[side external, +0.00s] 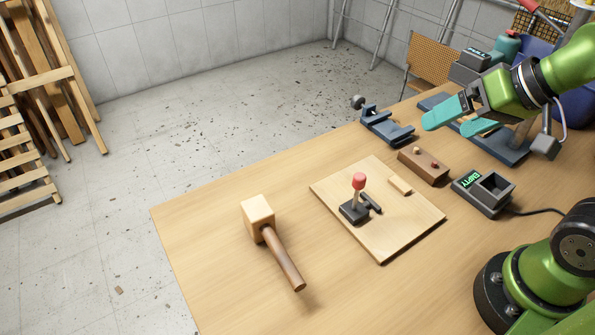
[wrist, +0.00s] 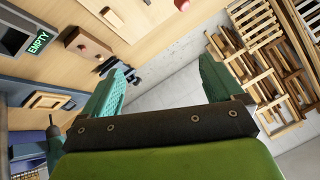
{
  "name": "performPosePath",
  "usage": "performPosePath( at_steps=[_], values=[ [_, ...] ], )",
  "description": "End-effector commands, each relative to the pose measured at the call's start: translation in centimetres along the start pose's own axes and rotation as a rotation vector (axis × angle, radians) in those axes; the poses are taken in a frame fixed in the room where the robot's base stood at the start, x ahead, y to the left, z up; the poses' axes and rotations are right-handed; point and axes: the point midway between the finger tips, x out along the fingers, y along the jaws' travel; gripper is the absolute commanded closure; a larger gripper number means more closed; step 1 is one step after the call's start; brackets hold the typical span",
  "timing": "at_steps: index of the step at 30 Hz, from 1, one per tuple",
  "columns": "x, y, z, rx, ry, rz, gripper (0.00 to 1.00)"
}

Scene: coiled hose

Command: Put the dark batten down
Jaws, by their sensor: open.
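I see nothing that is clearly a loose dark batten. A small dark bar (side external: 372,203) lies beside the black lever base on the pale board (side external: 384,245); I cannot tell whether it is the batten. My gripper (side external: 456,120) is at the right in the side view, raised above the back of the bench near the blue vise (side external: 385,126). Its teal fingers are apart, with nothing between them. In the wrist view, the open gripper (wrist: 165,80) frames only floor and wall.
The board carries a red-knobbed lever (side external: 358,183) and a light wooden block (side external: 400,186). A brown block with buttons (side external: 423,166) and a box reading EMPTY (side external: 484,192) stand nearby. A mallet (side external: 270,235) lies at front left. The bench's left part is otherwise clear.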

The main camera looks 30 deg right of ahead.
Motion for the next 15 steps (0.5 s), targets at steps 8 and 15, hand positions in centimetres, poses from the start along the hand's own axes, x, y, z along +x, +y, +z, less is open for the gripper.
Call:
performPosePath(
  at_steps=[8, 15],
  values=[
    [0.5, 0.5, 0.0, 0.015, -0.019, 0.018, 0.06],
    [3.9, 3.1, -3.7, 0.064, -0.153, 0.139, 0.06]
  ],
)
